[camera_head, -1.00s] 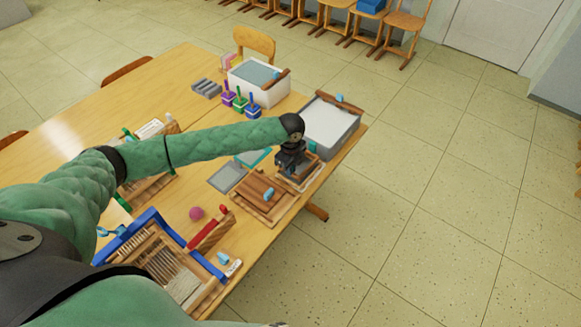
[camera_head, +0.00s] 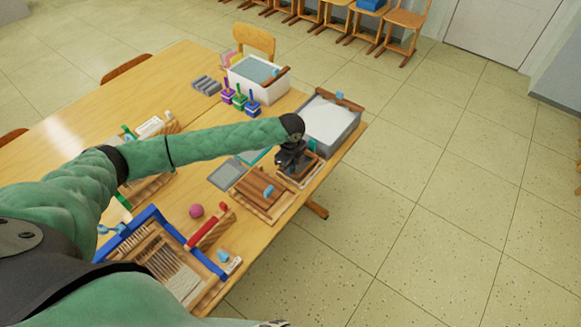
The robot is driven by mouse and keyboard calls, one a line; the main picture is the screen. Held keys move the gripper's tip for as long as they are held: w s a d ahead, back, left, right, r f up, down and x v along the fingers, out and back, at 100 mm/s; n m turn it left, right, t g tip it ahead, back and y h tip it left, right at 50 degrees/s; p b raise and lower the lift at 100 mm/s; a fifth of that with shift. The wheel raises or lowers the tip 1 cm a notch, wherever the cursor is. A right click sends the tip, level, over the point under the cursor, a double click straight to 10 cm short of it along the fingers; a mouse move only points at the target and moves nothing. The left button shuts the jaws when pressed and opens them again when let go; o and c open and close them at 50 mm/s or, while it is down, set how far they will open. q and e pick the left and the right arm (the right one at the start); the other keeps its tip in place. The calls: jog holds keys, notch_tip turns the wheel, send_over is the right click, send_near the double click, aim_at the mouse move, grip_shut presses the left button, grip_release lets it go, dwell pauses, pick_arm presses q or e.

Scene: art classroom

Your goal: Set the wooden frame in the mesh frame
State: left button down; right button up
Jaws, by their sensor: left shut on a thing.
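My left gripper (camera_head: 289,168) reaches over the right side of the table, pointing down. It is shut on the brown wooden frame (camera_head: 311,166), which is partly hidden by the gripper. A paler frame (camera_head: 313,178), seemingly the mesh frame, lies on the table directly below; its mesh is mostly covered. The wooden frame is over or on it; I cannot tell whether they touch all round.
A grey tub with white contents (camera_head: 357,122) stands just behind. A slatted wooden press (camera_head: 245,205) lies in front, and a grey sheet (camera_head: 224,173) to the left. A blue loom (camera_head: 150,216), a pink ball (camera_head: 196,211) and a white bin (camera_head: 236,83) are also on the table.

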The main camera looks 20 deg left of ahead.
pick_arm(q)
jog(key=shift+p, duration=0.35)
jog(key=shift+f, duration=0.65)
dwell(0.9)
dwell(0.4)
jog(key=c, duration=1.5)
grip_release()
jog(key=shift+o, duration=0.2)
